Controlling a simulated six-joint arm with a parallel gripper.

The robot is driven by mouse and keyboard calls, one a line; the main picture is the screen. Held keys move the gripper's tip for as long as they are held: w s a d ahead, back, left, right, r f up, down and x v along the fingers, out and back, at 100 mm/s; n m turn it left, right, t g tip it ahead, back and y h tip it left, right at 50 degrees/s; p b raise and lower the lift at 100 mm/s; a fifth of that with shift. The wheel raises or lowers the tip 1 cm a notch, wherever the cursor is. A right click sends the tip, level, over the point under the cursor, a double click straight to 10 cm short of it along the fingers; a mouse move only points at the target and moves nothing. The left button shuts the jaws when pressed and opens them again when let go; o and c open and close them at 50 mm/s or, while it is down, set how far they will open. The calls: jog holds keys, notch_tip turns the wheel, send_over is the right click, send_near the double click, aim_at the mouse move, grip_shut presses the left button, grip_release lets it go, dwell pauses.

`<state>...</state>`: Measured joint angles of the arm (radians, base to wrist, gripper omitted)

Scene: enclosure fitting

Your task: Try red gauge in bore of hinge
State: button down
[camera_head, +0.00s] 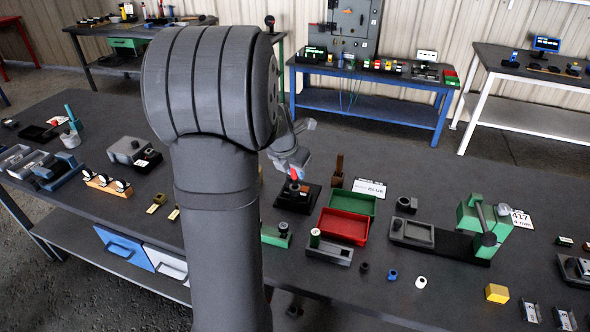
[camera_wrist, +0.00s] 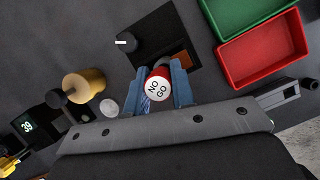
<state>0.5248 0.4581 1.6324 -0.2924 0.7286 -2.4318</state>
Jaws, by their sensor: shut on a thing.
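The red gauge (camera_wrist: 160,71) is between the two blue fingers of my gripper (camera_wrist: 164,93) in the wrist view. Its white end face reads "NO GO". In the head view the red of the gauge (camera_head: 295,173) shows at the tip of my gripper (camera_head: 293,164), over a black square stand (camera_head: 283,203). A small dark upright piece is under it on the stand. The stand (camera_wrist: 192,18) also shows in the wrist view beyond the fingers, with a brown-orange patch partly hidden by them. I cannot make out the hinge's bore or whether the gauge is in it.
A green tray (camera_head: 360,203) and a red tray (camera_head: 343,226) stand right of the stand. A brown post (camera_head: 338,166) is close behind. A green clamp fixture (camera_head: 478,222) stands farther right. Small cylinders and a yellow block (camera_head: 497,293) lie near the front edge.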

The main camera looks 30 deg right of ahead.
jog(key=shift+f, duration=0.85)
dwell(1.7)
jog(key=shift+r, duration=0.1)
jog(key=shift+r, duration=0.85)
jog(key=shift+f, duration=0.7)
dwell(2.5)
jog(key=shift+r, duration=2.7)
